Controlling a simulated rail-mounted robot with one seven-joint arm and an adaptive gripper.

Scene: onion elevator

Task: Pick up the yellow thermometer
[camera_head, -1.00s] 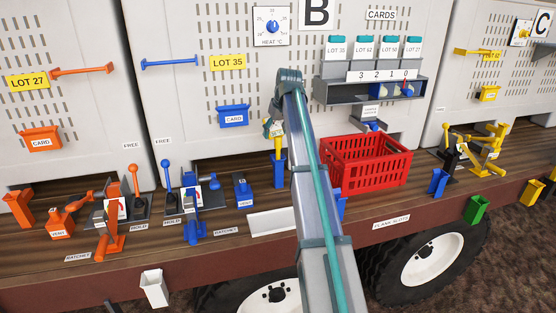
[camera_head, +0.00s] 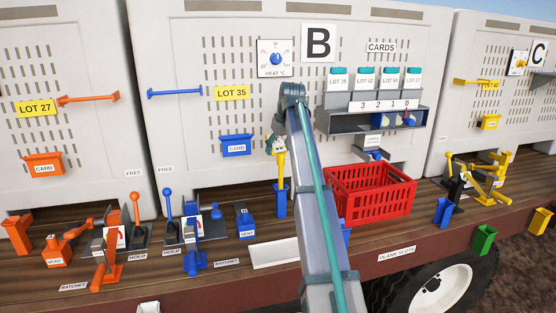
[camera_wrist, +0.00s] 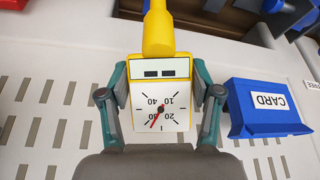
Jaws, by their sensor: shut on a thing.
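The yellow thermometer (camera_head: 281,169) stands upright over the blue holder (camera_head: 280,201) at the front of panel B. Its lower end is at the holder's mouth; I cannot tell if it is clear of it. My gripper (camera_head: 276,144) is shut on the thermometer's upper part, partly hidden by my arm. In the wrist view, the thermometer's white dial (camera_wrist: 161,107) with a red needle sits between the two teal fingers of my gripper (camera_wrist: 160,97). The yellow shaft points away from the gripper.
A blue CARD box (camera_head: 237,146) is on the panel just left of my gripper. A red crate (camera_head: 370,194) stands right of my arm, below a grey card shelf (camera_head: 350,124). Blue and orange levers stand on the wooden deck at left.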

